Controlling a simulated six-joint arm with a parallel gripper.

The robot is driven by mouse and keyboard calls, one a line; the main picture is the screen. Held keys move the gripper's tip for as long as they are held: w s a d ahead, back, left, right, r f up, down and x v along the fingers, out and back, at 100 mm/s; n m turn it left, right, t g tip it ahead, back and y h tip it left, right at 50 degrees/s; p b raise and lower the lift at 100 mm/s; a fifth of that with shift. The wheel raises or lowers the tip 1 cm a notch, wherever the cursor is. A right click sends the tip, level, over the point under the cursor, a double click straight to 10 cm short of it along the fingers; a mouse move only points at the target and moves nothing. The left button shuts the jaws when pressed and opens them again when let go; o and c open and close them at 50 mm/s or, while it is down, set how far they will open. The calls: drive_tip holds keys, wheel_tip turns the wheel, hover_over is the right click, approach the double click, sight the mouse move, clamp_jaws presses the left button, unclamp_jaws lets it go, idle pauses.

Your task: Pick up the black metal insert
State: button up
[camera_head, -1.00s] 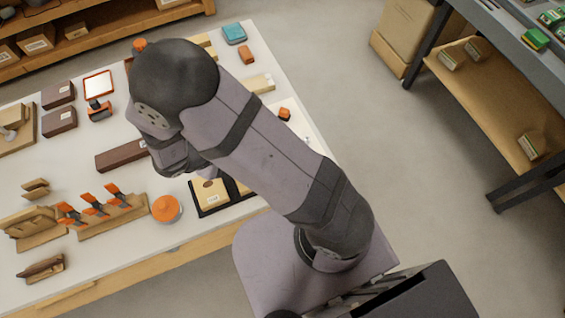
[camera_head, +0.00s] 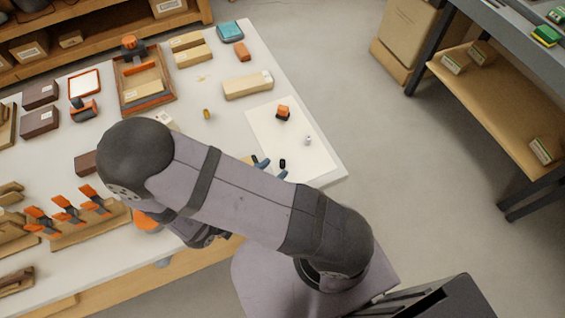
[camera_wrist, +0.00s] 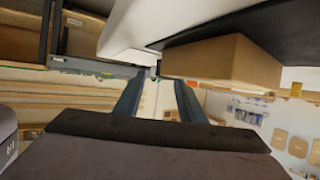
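A small black piece (camera_head: 282,163), which looks like the black metal insert, stands on the white sheet (camera_head: 322,158) at the table's right end, just past my arm.
An orange-topped block (camera_head: 283,113) and a tiny pale part (camera_head: 308,140) share the sheet. A brass-coloured piece (camera_head: 208,114) and a long tan box (camera_head: 248,86) stand nearby. Orange-clipped holders (camera_head: 68,210) stand at left. A tan box (camera_wrist: 222,62) is close in the wrist view.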

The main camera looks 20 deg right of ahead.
sight(281, 163)
drive_tip(key=shift+p+x, duration=0.5)
drive_tip(key=shift+x, duration=2.4)
clamp_jaws()
